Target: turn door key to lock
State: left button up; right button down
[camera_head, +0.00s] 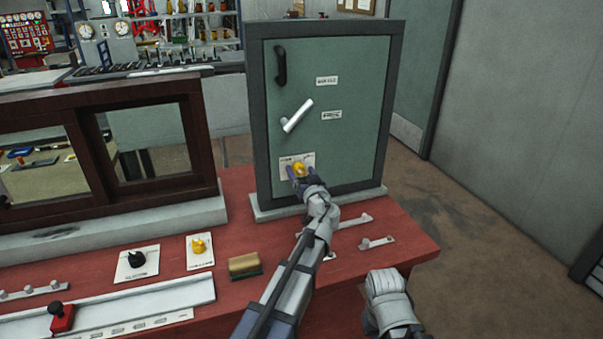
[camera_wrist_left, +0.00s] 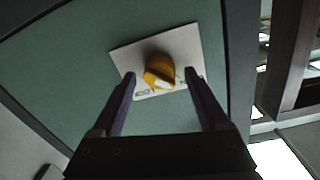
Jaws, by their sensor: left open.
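The yellow door key (camera_head: 299,168) sits on a white plate (camera_head: 284,161) low on the green door panel (camera_head: 345,100) with the dark frame. In the left wrist view the key (camera_wrist_left: 160,70) is a rounded yellow knob with a pale mark, centred on its tilted white plate (camera_wrist_left: 188,40). My left gripper (camera_head: 301,176) is at the key, with its purple fingers open. In the left wrist view the fingers (camera_wrist_left: 160,75) stand apart on either side of the key, with gaps visible between them and it. The lower part of the plate is partly hidden by my gripper in the head view.
A silver lever (camera_head: 297,115) and a black handle (camera_head: 280,66) are on the door above the key. A dark-framed sliding window (camera_head: 105,205) stands left. The red tabletop (camera_head: 400,235) holds a second yellow knob (camera_head: 198,246), a black knob (camera_head: 137,259) and a sponge-like block (camera_head: 244,264).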

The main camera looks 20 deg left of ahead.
pick_arm(q)
grip_shut()
dwell(0.6)
